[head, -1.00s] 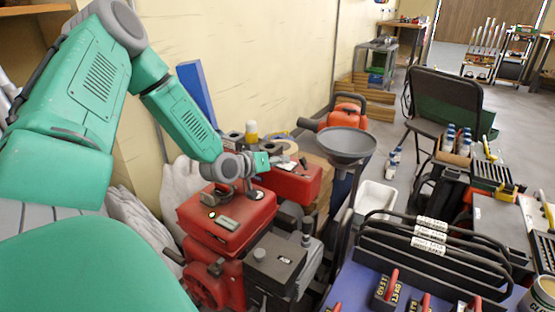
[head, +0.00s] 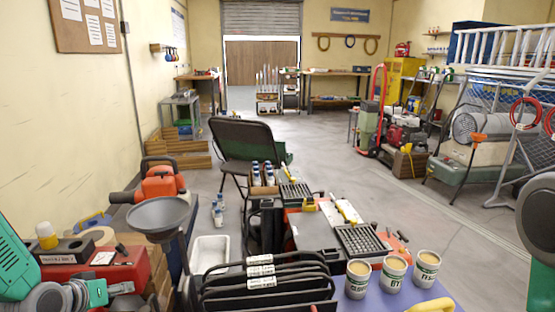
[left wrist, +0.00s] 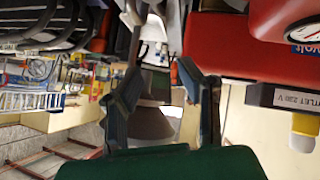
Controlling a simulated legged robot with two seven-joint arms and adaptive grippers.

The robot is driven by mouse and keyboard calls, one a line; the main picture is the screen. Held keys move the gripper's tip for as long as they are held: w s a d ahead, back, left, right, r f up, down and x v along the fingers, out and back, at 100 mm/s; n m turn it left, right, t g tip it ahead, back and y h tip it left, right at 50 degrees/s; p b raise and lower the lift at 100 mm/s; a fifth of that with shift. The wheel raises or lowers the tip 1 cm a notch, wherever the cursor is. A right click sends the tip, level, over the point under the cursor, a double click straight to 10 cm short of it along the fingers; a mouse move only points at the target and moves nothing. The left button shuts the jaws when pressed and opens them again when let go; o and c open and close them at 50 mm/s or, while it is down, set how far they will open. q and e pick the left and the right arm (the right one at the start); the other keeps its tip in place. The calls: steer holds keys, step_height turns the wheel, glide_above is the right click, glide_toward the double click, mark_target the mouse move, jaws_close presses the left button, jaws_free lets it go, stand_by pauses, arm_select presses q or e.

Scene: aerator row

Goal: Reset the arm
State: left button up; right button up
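My left arm, green and grey, comes in at the lower left of the head view.
The grey funnel (head: 160,213) and an orange machine (head: 160,185) stand near the left arm. A black wire rack (head: 265,285) and cups (head: 391,275) are in front. Open floor lies beyond.

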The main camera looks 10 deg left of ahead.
arm_select(q)
steer(key=s+d+f+g+p, duration=0.1)
steer(key=s+d, duration=0.1)
steer(key=d, duration=0.1)
steer(key=s+d+f+m+g+p, duration=0.1)
steer(key=s+d, duration=0.2)
steer(key=s+d+f+m+g+p, duration=0.1)
steer(key=s+d+g, duration=0.1)
steer(key=s+d, duration=0.1)
steer(key=shift+s+d+f+h, duration=0.25)
steer(key=shift+d+f+h, duration=0.05)
steer(key=shift+d+f, duration=0.05)
steer(key=s+d+f+m+g+p, duration=0.1)
steer(key=s+d, duration=0.3)
steer(key=s, duration=0.5)
steer(key=s+d+f+m+g+p, duration=0.2)
steer(key=s+d+g, duration=0.2)
steer(key=s, duration=0.5)
steer(key=shift+s+g, duration=0.3)
steer(key=shift+s, duration=0.1)
